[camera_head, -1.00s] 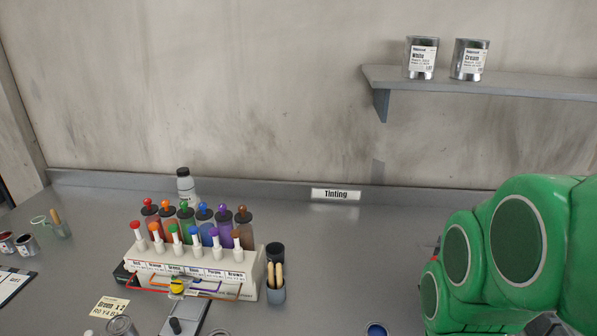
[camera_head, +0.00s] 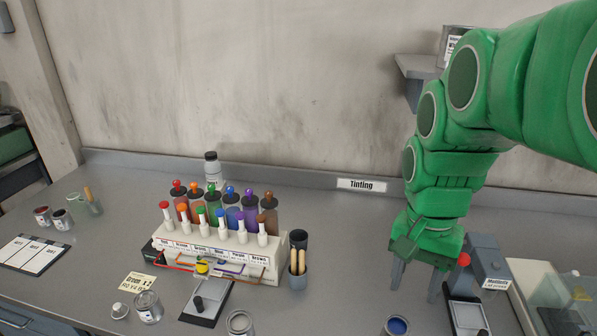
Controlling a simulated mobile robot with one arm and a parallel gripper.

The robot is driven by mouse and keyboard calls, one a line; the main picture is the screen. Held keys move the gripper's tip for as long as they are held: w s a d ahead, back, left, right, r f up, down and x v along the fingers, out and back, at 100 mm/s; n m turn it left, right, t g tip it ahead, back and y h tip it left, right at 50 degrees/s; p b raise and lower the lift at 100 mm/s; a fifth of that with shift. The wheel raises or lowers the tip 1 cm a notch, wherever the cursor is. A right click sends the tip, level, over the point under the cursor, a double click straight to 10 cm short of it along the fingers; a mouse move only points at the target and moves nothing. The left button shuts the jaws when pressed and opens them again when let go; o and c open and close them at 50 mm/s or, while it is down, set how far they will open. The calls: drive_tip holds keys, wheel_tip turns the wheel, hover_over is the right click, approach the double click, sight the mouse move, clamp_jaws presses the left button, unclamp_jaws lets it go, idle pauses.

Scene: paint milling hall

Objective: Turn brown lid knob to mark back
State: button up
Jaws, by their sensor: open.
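The tinting dispenser (camera_head: 225,262) stands left of centre on the grey bench, with a row of coloured knobs on lidded canisters at its back. The brown lid knob (camera_head: 268,194) tops the rightmost canister (camera_head: 267,216), above the Brown label. Which way its mark faces is too small to tell. In front of it stands a white pump with a brownish-orange tip (camera_head: 262,228). My gripper (camera_head: 416,285) points down, open and empty, well to the right of the dispenser, near a grey machine with a red knob.
A grey machine (camera_head: 487,265) is beside my gripper. An open blue paint tin (camera_head: 397,326) is at the front. The bench behind, by the Tinting sign (camera_head: 361,185), is clear.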

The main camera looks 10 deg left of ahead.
drive_tip(key=w+a+r+m, duration=0.3)
drive_tip(key=w+a, duration=0.3)
drive_tip(key=w, duration=0.4)
drive_tip(key=m+t, duration=0.1)
drive_tip(key=m, duration=0.7)
hover_over(269, 192)
drive_tip(key=shift+d+r, duration=0.2)
drive_tip(key=shift+a+f, duration=0.15)
drive_tip(key=shift+a, duration=0.15)
drive_tip(key=shift+f, duration=3.85)
clamp_jaws()
drive_tip(key=shift+n, duration=0.3)
